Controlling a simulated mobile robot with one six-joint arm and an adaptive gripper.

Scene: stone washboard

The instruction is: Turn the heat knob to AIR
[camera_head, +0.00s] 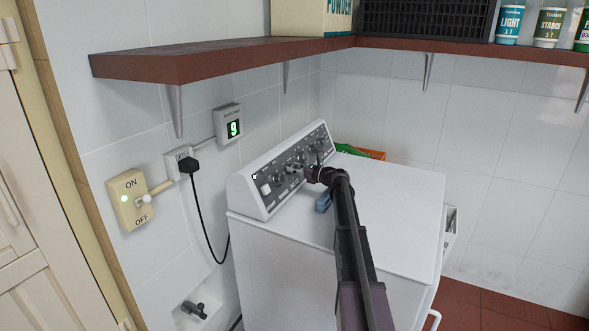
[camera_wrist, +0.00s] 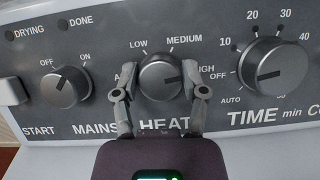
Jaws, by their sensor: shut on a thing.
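The heat knob (camera_wrist: 158,72) is a round dark-grey dial on the dryer's control panel, above the word HEAT. Its dark pointer mark lies on the right side, toward HIGH. LOW and MEDIUM are readable above it. At its left only an "A" shows; the rest of that label is hidden behind a finger. My gripper (camera_wrist: 160,84) has one finger on each side of the heat knob and is shut on it. In the head view my gripper (camera_head: 301,170) is at the panel of the white dryer (camera_head: 300,240), and the knob there is largely hidden.
The mains knob (camera_wrist: 66,88) is left of the heat knob, and the larger time knob (camera_wrist: 274,65) is close on the right. A brown shelf (camera_head: 210,60) runs above the dryer. A wall ON/OFF switch (camera_head: 129,200) and a green-digit display (camera_head: 233,129) are at left.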

